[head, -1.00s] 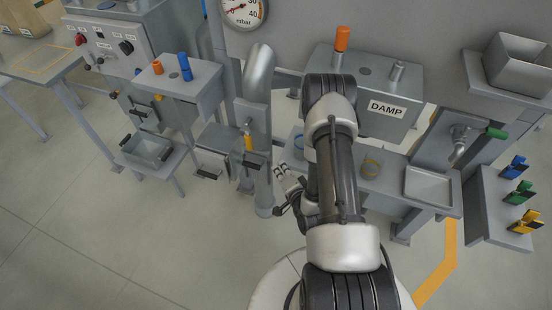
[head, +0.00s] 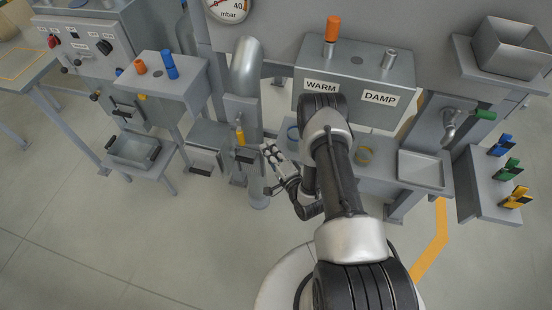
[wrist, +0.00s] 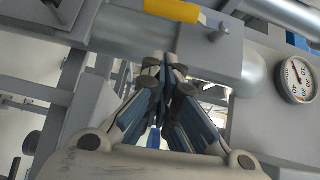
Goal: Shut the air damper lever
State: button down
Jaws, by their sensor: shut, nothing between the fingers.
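A yellow-handled lever (head: 240,136), which I take for the air damper lever, is on the upright grey pipe (head: 246,75) left of my arm. In the wrist view its yellow handle (wrist: 172,10) lies nearly level at the top edge, beyond the fingertips. My gripper (head: 268,152) is shut and empty, just right of and slightly below the lever in the head view. In the wrist view my gripper (wrist: 165,60) points towards the grey housing below the handle, and a gap seems to show between the fingertips and the handle. Contact cannot be confirmed.
A box labelled WARM and DAMP (head: 352,85) stands behind my arm. A pressure gauge (wrist: 297,78) is at the right of the wrist view. A tray (head: 135,150) on a stand is at the left. Open floor (head: 130,245) lies at the front left.

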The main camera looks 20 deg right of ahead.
aim_at(241, 130)
jog(key=w+a+b, duration=0.1)
jog(key=w+a, duration=0.2)
jog(key=w, duration=0.2)
jog(key=shift+w+a+f+b, duration=0.15)
jog(key=shift+w+a+b, duration=0.05)
jog(key=shift+a+b, duration=0.15)
jog(key=shift+w+a+f, duration=0.1)
jog(key=shift+w+a, duration=0.2)
jog(key=shift+a, duration=0.1)
jog(key=shift+b, duration=0.3)
